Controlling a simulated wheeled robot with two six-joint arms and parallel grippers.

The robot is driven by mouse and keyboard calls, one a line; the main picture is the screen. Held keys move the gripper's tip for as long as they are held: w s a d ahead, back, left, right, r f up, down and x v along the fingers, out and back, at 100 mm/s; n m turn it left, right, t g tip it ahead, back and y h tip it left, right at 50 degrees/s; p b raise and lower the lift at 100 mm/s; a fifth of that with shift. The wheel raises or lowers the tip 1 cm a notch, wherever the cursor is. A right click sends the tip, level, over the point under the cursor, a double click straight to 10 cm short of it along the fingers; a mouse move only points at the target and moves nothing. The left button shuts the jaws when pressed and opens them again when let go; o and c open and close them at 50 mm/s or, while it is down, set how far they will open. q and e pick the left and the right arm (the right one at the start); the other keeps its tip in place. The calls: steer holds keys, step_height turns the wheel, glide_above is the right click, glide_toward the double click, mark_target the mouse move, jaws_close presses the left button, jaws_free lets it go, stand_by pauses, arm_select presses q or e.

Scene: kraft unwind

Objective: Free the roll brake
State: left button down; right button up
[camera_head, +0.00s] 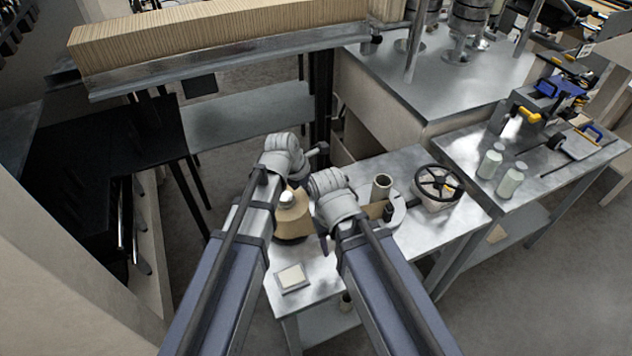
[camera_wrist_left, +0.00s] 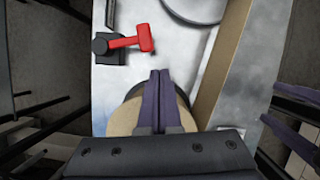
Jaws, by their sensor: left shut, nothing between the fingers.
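A red lever (camera_wrist_left: 128,42), likely the roll brake, shows in the left wrist view. It is joined to a dark block (camera_wrist_left: 105,46) on a pale metal surface. In the head view I cannot make it out. My left gripper (camera_wrist_left: 160,73) has its two purple fingers together, with nothing between them. Its tips are below the red lever in the picture and apart from it. A tan round body (camera_wrist_left: 125,118) shows behind the fingers; it is likely the tan roll (camera_head: 293,220) in the head view. My right gripper (camera_head: 325,243) is mostly hidden by its wrist.
A metal table (camera_head: 340,283) carries a small pale square plate (camera_head: 291,277), an upright tube (camera_head: 381,187) and a black handwheel (camera_head: 438,182). A second table (camera_head: 560,163) at right holds pale jars (camera_head: 510,182) and tools.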

steer(key=r+p, duration=0.3)
steer(key=r, duration=0.1)
steer(key=shift+w, duration=0.35)
